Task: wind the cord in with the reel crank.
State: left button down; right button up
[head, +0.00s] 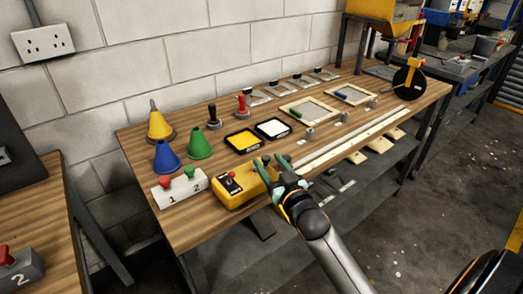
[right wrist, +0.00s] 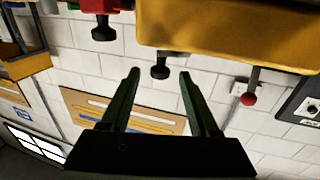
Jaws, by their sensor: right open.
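A yellow box (head: 236,196) stands at the table's front edge, with a black panel and small red parts on top. A large yellow body (right wrist: 230,30) fills the top of the right wrist view. A black knob (right wrist: 160,68) and a lever with a red ball (right wrist: 249,98) stick out from it. I cannot tell surely which part is the reel crank, and no cord is clear. My right gripper (head: 272,161) is open beside the box. In the right wrist view its fingertips (right wrist: 160,75) lie either side of the black knob, with no contact visible. My left gripper is out of view.
A white block (head: 180,192) with red and green knobs stands left of the box. Cones (head: 167,157), yellow and white trays (head: 243,141) and long pale strips (head: 350,137) share the wooden table. A black wheel (head: 408,83) stands at its far right end.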

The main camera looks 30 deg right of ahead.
jog(key=w, duration=0.3)
jog(key=w+d, duration=0.1)
jog(key=w, duration=0.1)
jog(key=shift+w, duration=0.35)
grip_shut()
dwell(0.3)
